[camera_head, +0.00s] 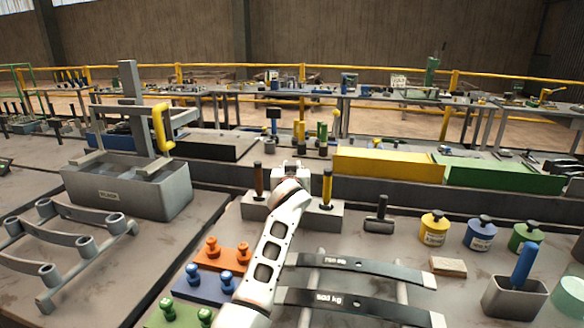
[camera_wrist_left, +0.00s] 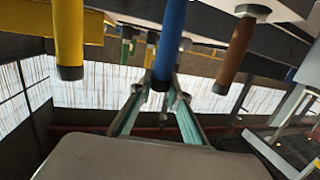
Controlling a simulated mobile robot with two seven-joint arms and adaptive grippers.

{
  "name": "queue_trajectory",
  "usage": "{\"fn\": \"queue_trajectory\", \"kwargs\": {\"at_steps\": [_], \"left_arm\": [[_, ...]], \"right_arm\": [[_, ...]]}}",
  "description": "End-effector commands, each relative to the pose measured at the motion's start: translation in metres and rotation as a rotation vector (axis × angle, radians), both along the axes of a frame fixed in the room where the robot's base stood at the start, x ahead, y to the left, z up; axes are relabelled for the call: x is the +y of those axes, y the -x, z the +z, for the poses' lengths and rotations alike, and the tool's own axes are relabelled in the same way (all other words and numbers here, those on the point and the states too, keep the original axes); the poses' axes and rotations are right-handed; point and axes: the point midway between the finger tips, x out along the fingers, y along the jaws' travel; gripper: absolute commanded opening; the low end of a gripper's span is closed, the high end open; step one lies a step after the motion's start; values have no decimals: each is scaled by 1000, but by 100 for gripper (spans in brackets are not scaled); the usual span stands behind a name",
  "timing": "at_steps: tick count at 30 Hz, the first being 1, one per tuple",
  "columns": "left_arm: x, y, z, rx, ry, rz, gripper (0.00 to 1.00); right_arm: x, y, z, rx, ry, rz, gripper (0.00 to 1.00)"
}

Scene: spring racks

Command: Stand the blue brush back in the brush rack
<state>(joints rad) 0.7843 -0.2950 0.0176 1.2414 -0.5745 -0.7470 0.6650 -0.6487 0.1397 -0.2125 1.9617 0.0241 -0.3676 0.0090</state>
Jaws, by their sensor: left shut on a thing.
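The brush rack (camera_head: 325,215) is a low grey block in the middle of the head view. A brown-handled brush (camera_head: 259,180) stands at its left and a yellow-handled brush (camera_head: 326,188) at its right. My left gripper (camera_head: 290,168) is over the rack's middle, between them. In the left wrist view, this gripper (camera_wrist_left: 160,88) is shut on the handle of the blue brush (camera_wrist_left: 171,40), between the yellow handle (camera_wrist_left: 68,35) and the brown handle (camera_wrist_left: 236,52). The brush's lower end is hidden, so I cannot tell whether it is seated. My right gripper is not in view.
A small black-handled tool (camera_head: 380,214) stands right of the rack. Yellow (camera_head: 392,163) and green (camera_head: 490,175) boxes lie behind. Another blue handle (camera_head: 525,265) leans in a grey cup (camera_head: 513,300). Dark curved bars (camera_head: 360,300) and colored peg plates (camera_head: 205,285) lie in front.

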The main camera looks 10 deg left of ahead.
Motion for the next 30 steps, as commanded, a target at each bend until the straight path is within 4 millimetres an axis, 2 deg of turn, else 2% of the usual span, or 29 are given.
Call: {"fn": "queue_trajectory", "kwargs": {"at_steps": [5, 6, 8, 16, 18, 30], "left_arm": [[-2, 0, -4, 0, 2, -2, 0], [-2, 0, -4, 0, 2, -2, 19], [-2, 0, -4, -1, 2, -3, 35], [-3, 0, -4, 0, 3, -3, 36], [-3, 0, -4, 1, 3, -3, 53], [-4, 0, -2, 1, 4, -4, 53]], "right_arm": [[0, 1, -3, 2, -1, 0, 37], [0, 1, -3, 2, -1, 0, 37], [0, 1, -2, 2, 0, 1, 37], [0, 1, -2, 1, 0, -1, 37], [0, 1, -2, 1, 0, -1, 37], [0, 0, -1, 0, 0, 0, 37]]}}
